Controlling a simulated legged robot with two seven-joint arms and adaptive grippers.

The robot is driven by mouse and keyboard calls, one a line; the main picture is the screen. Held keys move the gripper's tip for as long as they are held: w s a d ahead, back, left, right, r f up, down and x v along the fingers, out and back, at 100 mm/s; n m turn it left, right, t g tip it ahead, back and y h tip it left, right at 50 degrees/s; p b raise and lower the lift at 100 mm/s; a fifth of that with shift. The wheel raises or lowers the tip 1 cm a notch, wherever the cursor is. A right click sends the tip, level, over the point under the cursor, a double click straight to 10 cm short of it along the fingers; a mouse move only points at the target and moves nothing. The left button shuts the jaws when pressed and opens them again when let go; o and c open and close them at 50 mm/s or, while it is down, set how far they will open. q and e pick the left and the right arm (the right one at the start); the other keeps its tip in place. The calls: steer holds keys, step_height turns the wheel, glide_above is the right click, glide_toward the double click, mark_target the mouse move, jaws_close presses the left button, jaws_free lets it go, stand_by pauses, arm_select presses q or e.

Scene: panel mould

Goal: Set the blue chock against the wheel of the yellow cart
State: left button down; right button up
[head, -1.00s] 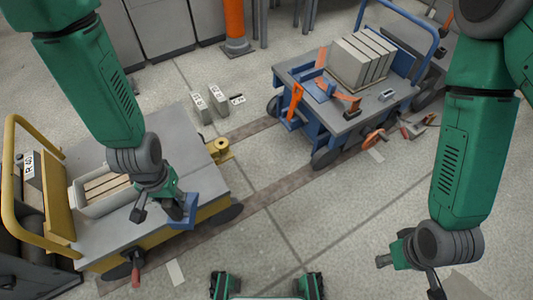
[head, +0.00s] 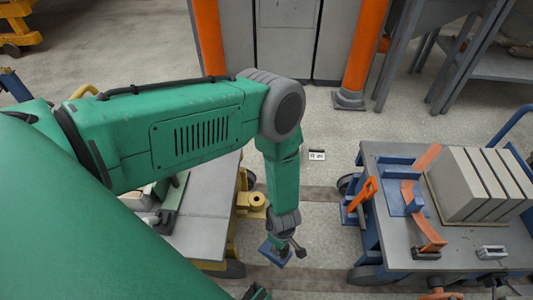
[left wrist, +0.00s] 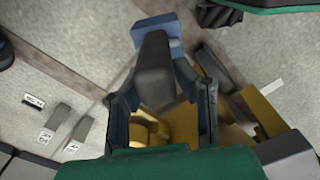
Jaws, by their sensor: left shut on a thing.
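The blue chock (head: 272,255) is held in my left gripper (head: 284,238), low over the floor beside the yellow cart (head: 233,225). I cannot tell whether the chock touches the floor. My left arm covers much of the cart.
A blue cart (head: 375,235) with grey blocks (head: 465,185) stands to the right. Floor between the carts is free. A small numbered marker (head: 317,155) lies on the floor beyond. Orange posts (head: 362,50) stand at the back.

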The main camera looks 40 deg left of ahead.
arm_select(q)
steer(key=s+a+f+n+b, duration=0.1)
steer(key=s+f+n+b, duration=0.1)
steer(key=f, duration=0.7)
steer(key=s+a+f+n+b, duration=0.1)
steer(key=f+n+b, duration=0.4)
steer(key=f, duration=0.5)
steer(key=shift+s+a+b, duration=0.35)
steer(key=shift+s+b, duration=0.25)
steer(key=shift+b, duration=0.5)
steer(key=shift+f+b, duration=0.45)
steer(key=shift+b, duration=0.1)
steer(key=c, duration=1.2)
jaws_free()
steer(key=shift+r, duration=0.1)
